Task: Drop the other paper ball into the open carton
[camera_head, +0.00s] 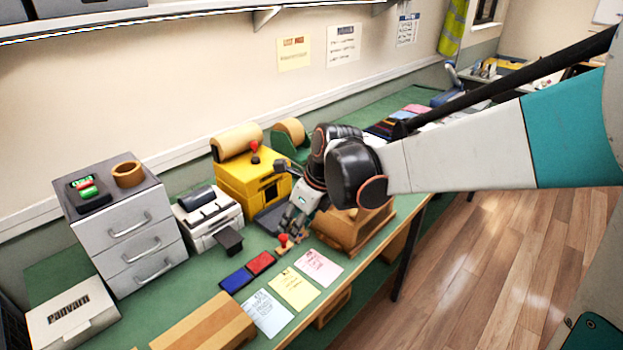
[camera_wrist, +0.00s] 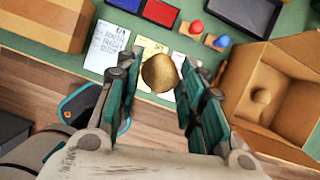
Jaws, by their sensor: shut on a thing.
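In the wrist view a tan crumpled paper ball (camera_wrist: 160,73) sits between the two fingers of my gripper (camera_wrist: 159,66), which is shut on it. The open carton (camera_wrist: 230,93) is brown cardboard and stands to the right of my gripper. A second paper ball (camera_wrist: 262,97) lies inside it. The held ball is over the papers and the table's front edge, apart from the carton. In the head view my gripper (camera_head: 293,219) is left of the open carton (camera_head: 349,239), which my arm partly hides. I cannot make out either ball there.
A closed cardboard box (camera_head: 205,326) lies at the front left. Blue and red pads (camera_head: 248,271), a red-knobbed stamp (camera_head: 283,243) and several paper sheets (camera_head: 293,287) lie nearby. A yellow machine (camera_head: 250,178) stands behind. The wrist view shows a dark tray (camera_wrist: 271,31) behind the carton.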

